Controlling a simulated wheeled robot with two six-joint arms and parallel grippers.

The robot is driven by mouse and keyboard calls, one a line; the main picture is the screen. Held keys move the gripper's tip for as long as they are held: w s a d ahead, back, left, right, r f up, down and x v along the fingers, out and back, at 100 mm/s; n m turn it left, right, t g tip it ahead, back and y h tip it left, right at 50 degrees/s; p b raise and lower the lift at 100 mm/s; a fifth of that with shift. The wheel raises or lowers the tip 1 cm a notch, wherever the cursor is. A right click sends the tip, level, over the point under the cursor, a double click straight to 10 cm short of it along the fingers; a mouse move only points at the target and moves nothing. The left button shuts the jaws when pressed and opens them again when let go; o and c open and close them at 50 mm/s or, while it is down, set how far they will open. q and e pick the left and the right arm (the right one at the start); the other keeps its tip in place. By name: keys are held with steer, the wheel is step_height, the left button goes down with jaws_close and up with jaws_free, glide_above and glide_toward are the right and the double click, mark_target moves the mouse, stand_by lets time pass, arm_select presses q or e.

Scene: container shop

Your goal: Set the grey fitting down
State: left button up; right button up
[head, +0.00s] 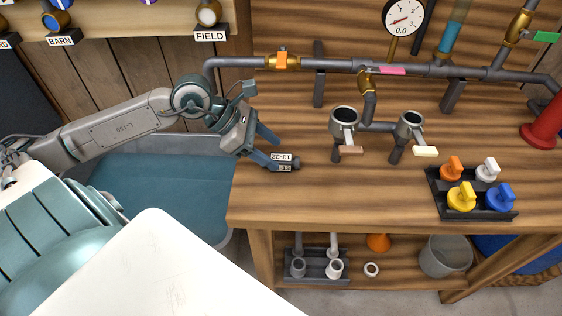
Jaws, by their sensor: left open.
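A small dark grey fitting (296,164) with white lettered labels beside it is at the left end of the wooden bench top (330,205). It appears to lie on the wood, though its underside is hidden. My left gripper (268,147) is open, its two blue fingers pointing right over the bench's left edge. The lower finger reaches to the fitting and partly overlaps it in the picture; I cannot tell whether they touch. The space between the fingers looks empty. My right gripper is not in view.
A grey pipe (340,65) with valves and a gauge (403,17) runs behind. Two cups (344,121) (410,123) stand mid-bench. A black tray (447,205) holds coloured knobs at right. A bucket (445,256) and pale fittings sit on the lower shelf. The bench front is clear.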

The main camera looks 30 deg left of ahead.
mark_target(281, 157)
arm_select(q)
steer(key=shift+x, duration=2.05)
steer(key=shift+f, duration=0.15)
steer(key=c, duration=1.2)
steer(key=shift+o, duration=0.2)
steer(key=shift+r, duration=0.2)
